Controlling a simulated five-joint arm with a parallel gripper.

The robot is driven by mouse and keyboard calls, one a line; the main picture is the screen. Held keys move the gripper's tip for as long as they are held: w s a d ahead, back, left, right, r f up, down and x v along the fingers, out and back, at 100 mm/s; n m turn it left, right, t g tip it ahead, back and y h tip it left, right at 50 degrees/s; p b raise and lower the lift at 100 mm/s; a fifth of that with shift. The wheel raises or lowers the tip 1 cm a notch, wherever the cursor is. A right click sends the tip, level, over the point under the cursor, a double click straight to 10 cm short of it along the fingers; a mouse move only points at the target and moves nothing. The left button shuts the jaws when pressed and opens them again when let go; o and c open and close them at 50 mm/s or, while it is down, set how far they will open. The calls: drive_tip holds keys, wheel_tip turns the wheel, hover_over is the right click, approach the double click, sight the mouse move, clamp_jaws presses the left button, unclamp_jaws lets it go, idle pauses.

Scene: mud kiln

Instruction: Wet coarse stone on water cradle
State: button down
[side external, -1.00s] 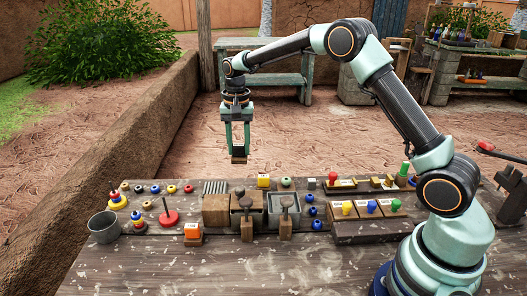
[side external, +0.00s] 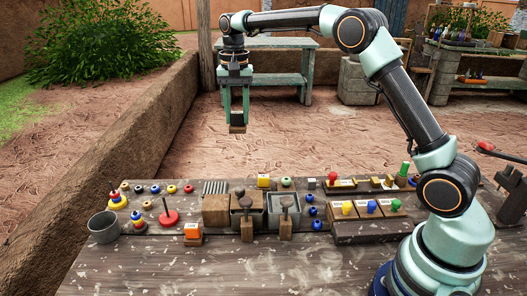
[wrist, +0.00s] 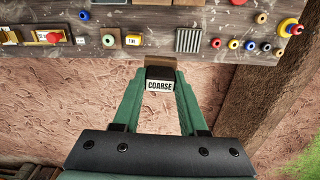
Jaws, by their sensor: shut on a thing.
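The coarse stone (wrist: 160,85), a small block with a white face reading "COARSE", is between the fingers of my gripper (wrist: 160,92). In the side view my gripper (side external: 236,122) is shut on the stone (side external: 237,129), which hangs high above and behind the far edge of the bench, touching nothing else. No label marks the water cradle. A grey open-topped box (side external: 272,208) stands mid-bench beside brown boxes (side external: 215,209); I cannot tell whether it is the cradle or whether it holds water.
The wooden bench (side external: 190,272) carries a metal cup (side external: 104,227), a red disc with a peg (side external: 169,218), coloured rings, two stamp-like handled blocks and a rack (side external: 370,229) with coloured knobs. The bench's front strip is mostly clear.

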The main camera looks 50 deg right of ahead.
drive_tip(key=s+f, duration=0.4)
drive_tip(key=s, duration=0.4)
drive_tip(key=s+f, duration=0.3)
drive_tip(key=s, duration=0.6)
drive_tip(key=shift+w+a+f, duration=0.1)
drive_tip(key=shift+a+f, duration=0.1)
drive_tip(key=shift+f, duration=1.4)
drive_tip(key=shift+w+a+f, duration=0.1)
drive_tip(key=shift+a+f, duration=0.05)
drive_tip(key=shift+f, duration=1.45)
